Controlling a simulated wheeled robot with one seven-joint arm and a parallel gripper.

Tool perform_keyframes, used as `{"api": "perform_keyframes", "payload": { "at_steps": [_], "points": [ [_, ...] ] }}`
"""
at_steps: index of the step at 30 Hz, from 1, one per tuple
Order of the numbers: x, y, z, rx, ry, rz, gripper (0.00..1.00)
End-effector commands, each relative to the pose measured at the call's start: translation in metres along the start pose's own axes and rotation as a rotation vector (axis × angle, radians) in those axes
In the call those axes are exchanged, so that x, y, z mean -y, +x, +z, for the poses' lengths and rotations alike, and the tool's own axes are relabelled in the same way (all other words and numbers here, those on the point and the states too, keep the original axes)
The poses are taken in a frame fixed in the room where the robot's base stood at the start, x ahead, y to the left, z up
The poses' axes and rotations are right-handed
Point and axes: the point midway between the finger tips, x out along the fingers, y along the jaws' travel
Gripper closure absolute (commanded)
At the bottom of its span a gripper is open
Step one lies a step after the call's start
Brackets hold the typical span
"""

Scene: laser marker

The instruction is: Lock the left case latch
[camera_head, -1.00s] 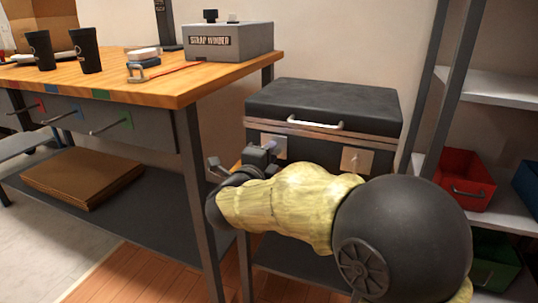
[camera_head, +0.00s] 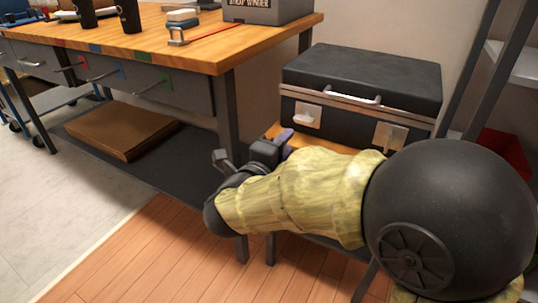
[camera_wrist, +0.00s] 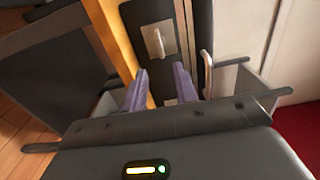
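The black case (camera_head: 365,78) stands closed on a small wooden-topped stand, with a pale handle (camera_head: 352,97) on its front. The left latch (camera_head: 307,115) is a pale plate with a small lever at the front left. The right latch (camera_head: 390,136) is a similar plate. My gripper (camera_head: 287,141) is in front of and below the left latch, apart from it. In the wrist view, its two purple-grey fingers (camera_wrist: 160,86) are spread with nothing between them. The left latch plate (camera_wrist: 158,40) shows beyond the fingertips there. I cannot tell whether its lever is locked.
A wooden workbench (camera_head: 200,55) with drawer handles stands left of the case. A shelf post (camera_head: 472,75) and a red bin (camera_head: 505,155) are on the right. Cardboard (camera_head: 120,130) lies on the bench's lower shelf.

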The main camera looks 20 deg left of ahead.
Motion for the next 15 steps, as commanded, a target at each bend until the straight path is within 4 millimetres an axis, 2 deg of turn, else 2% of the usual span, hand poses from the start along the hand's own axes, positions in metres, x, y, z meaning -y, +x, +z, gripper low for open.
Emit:
{"api": "perform_keyframes", "payload": {
  "at_steps": [1, 7, 12, 15],
  "points": [
    [0.004, -0.012, 0.001, 0.006, -0.002, 0.001, 0.71],
    [0.002, -0.05, 0.001, 0.006, -0.002, 0.001, 0.71],
    [0.0, -0.068, 0.001, 0.003, -0.001, 0.0, 0.71],
    [0.0, -0.07, 0.0, 0.001, 0.0, 0.001, 0.71]
  ]
}}
